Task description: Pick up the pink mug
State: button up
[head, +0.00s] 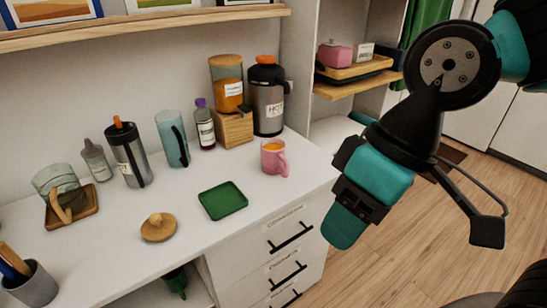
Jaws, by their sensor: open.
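The pink mug (272,161) stands upright on the white counter near its right end, with something orange-yellow showing inside. Its handle points toward the front right. My gripper (412,240) is at the right of the head view, over the floor beyond the counter's right end. It is open, with a wide gap between its teal-and-black finger on the left and its thin black finger on the right. Nothing shows between the fingers. The gripper is well apart from the mug.
A green tray (223,200) lies left of the mug on the white counter (130,270). Behind the mug stand a dark flask (268,100), an orange-filled dispenser (226,83) on a wooden stand and a small bottle (205,128). A wooden lid (158,227) lies farther left. A shelf (150,24) runs above.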

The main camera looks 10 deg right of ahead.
aim_at(275, 162)
jog(key=z, duration=1.65)
jog(key=i, duration=1.1)
jog(key=u, duration=2.9)
